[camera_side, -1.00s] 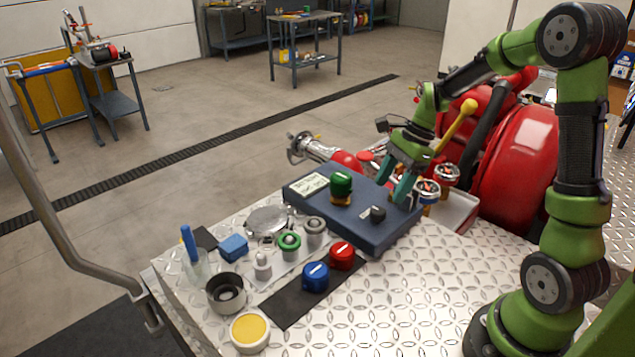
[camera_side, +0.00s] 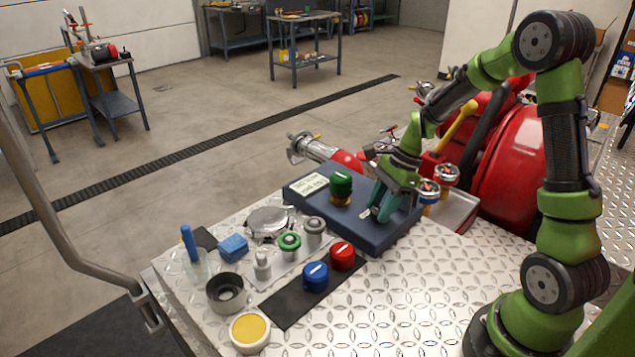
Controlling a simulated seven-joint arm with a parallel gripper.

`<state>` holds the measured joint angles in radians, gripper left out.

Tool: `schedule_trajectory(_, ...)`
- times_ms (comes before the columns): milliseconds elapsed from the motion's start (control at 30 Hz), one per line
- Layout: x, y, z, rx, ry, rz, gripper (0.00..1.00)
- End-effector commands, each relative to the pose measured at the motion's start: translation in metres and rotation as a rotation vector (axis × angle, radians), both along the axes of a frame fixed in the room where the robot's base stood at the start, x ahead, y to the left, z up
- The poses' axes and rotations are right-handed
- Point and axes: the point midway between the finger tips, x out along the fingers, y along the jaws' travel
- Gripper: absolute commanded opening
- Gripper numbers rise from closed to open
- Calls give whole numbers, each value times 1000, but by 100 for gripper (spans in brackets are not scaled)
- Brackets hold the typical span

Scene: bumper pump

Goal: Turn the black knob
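The dark blue box (camera_side: 320,213) lies on the metal plate surface and carries a green knob (camera_side: 341,184) at its far left part. The black knob sits on the right part of this box, but my gripper's fingers now hide it. My gripper (camera_side: 379,211) points down at the black knob's place, with its teal fingertips low over the box top. The fingers look close together. I cannot tell whether they are closed on the knob or stand open around it. A small white mark shows on the box just left of the fingertips.
A red knob (camera_side: 342,256) and a blue knob (camera_side: 315,277) sit on a black strip in front of the box. Grey and green knobs, a blue sponge (camera_side: 233,248) and cups stand to the left. Gauges (camera_side: 446,174) and red machinery stand close behind my gripper.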

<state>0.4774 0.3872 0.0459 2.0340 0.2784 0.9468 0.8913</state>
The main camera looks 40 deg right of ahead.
Motion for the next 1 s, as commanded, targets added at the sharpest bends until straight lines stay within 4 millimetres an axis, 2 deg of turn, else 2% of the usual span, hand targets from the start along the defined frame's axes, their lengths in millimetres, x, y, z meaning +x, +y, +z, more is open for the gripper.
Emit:
schedule_trajectory(33, 0, 0, 0, 0, 0, 0, 17)
schedule_trajectory(100, 0, 0, 0, 0, 0, 0, 9)
schedule_trajectory(467, 1, -1, 0, 0, 0, 68, 9)
schedule_trajectory(667, 2, 0, 0, 1, 0, 200, 9)
schedule_trajectory(1000, 3, -1, 1, 0, 1, 518, 9)
